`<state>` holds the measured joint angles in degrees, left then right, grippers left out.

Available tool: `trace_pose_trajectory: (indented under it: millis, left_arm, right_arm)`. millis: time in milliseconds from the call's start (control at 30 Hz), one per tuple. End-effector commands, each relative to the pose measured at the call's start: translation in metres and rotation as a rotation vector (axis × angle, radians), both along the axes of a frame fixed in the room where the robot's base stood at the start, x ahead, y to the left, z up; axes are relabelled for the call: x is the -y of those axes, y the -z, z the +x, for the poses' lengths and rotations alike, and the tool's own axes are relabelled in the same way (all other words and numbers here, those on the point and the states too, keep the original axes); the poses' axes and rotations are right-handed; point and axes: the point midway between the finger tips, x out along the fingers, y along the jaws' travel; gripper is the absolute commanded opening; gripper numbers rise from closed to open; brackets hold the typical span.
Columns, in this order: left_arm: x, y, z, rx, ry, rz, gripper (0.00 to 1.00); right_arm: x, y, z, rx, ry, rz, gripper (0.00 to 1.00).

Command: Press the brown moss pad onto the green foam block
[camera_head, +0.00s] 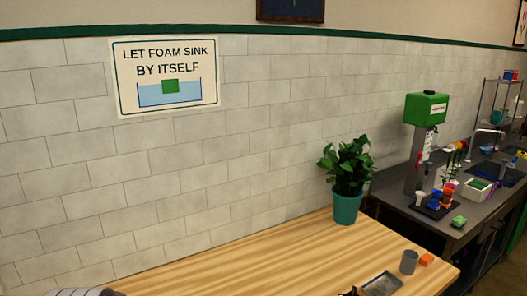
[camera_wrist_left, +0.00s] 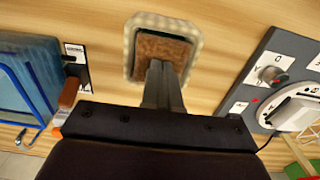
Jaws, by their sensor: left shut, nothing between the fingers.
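In the left wrist view a brown, rough-textured pad (camera_wrist_left: 150,46), which looks like the moss pad, lies inside a pale, round-cornered rim (camera_wrist_left: 131,44) on the wooden table. A thin dark green edge (camera_wrist_left: 188,42) shows along the pad's border; I cannot tell how much of the foam block is under it. My left gripper (camera_wrist_left: 157,64) is shut and empty, its fingertips over the pad's near edge. Whether the tips touch the pad I cannot tell. The head view shows neither the pad nor the gripper's fingers. My right gripper is not in view.
A blue container with a blue rack (camera_wrist_left: 24,85) and an orange-brown handle (camera_wrist_left: 69,92) lie left of my gripper. A grey device with a knob (camera_wrist_left: 270,75) stands right. A potted plant (camera_head: 347,207), grey cup (camera_head: 409,262) and metal tray (camera_head: 382,284) are on the table.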

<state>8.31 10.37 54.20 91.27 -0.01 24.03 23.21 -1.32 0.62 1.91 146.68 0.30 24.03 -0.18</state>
Motion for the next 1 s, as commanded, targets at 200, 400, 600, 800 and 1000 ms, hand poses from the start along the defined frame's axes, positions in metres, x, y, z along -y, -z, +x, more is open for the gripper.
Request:
trace_pose_trajectory:
  millis: [200, 400, 600, 800, 1000]
  left_arm:
    - [0.001, 0.002, -0.003, -0.008, 0.000, -0.002, 0.00]
    - [0.000, -0.011, -0.002, -0.008, 0.000, -0.001, 0.00]
    - [0.000, -0.026, -0.002, -0.004, 0.000, 0.000, 0.00]
    - [0.000, -0.040, -0.001, -0.003, 0.000, -0.001, 0.00]
    - [0.000, -0.054, -0.001, -0.003, 0.000, -0.001, 0.00]
  right_arm:
    - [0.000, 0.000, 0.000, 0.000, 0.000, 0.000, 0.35]
    - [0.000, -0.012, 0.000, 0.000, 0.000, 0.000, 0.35]
    - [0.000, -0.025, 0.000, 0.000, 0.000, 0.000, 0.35]
    - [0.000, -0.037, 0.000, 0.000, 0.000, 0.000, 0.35]
    - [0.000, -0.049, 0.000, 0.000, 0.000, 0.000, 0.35]
